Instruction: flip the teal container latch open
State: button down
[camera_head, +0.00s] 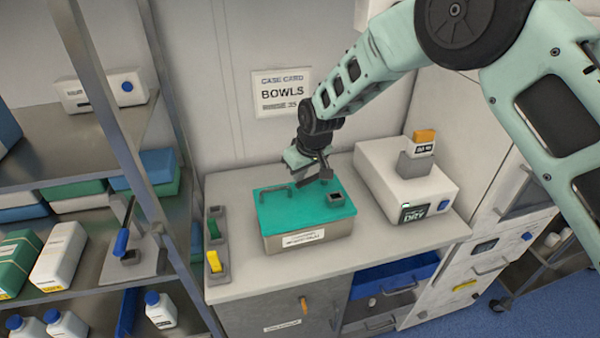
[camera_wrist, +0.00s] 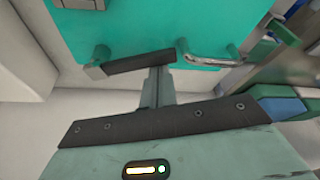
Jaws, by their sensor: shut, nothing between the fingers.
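The teal container (camera_head: 308,238) stands on the counter, with a flat teal lid, grey body and white front label. The lid carries a metal handle (camera_head: 274,190) at left and a small grey block with a dark top (camera_head: 336,199) at right. The handle also shows in the wrist view (camera_wrist: 212,56). My gripper (camera_head: 322,179) is shut and empty at the lid's back edge. In the wrist view, my shut fingers (camera_wrist: 157,82) reach to a dark bar (camera_wrist: 138,62) beside that edge. I cannot tell whether this bar is the latch, or whether they touch.
A white dryer unit (camera_head: 405,182) stands to the right of the container. A holder with green and yellow pieces (camera_head: 215,243) stands at its left. A metal shelf rack with bottles and boxes is farther left. A wall card reading BOWLS (camera_head: 282,93) hangs behind.

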jog(key=shift+s+d+n+b, duration=0.15)
jog(key=shift+s+n+b, duration=0.05)
jog(key=shift+n+b, duration=0.2)
jog(key=shift+s+d+f+n+g+y+b, duration=0.1)
jog(key=shift+s+d+n+g+y+b, duration=0.2)
jog(key=shift+n+b, duration=0.4)
jog(key=shift+s+d+f+n+g+y+b, duration=0.1)
jog(key=shift+s+d+n+g+b, duration=0.1)
jog(key=shift+s+d+n+b, duration=0.45)
jog(key=n, duration=0.3)
jog(key=shift+s+d+r+g, duration=0.1)
jog(key=shift+s+d+g, duration=0.2)
jog(key=shift+d+g, duration=0.1)
jog(key=d+n+g, duration=0.1)
jog(key=n, duration=0.1)
jog(key=s+d+n, duration=0.1)
jog(key=d+n, duration=0.1)
jog(key=n, duration=0.1)
jog(key=shift+r+g+y+b, duration=0.1)
jog(key=shift+g+y+b, duration=0.2)
jog(key=shift+g+b, duration=0.1)
jog(key=shift+w+a, duration=0.35)
jog(key=shift+w, duration=0.35)
jog(key=shift+r, duration=0.1)
jog(key=b+v, duration=0.2)
jog(key=v, duration=0.5)
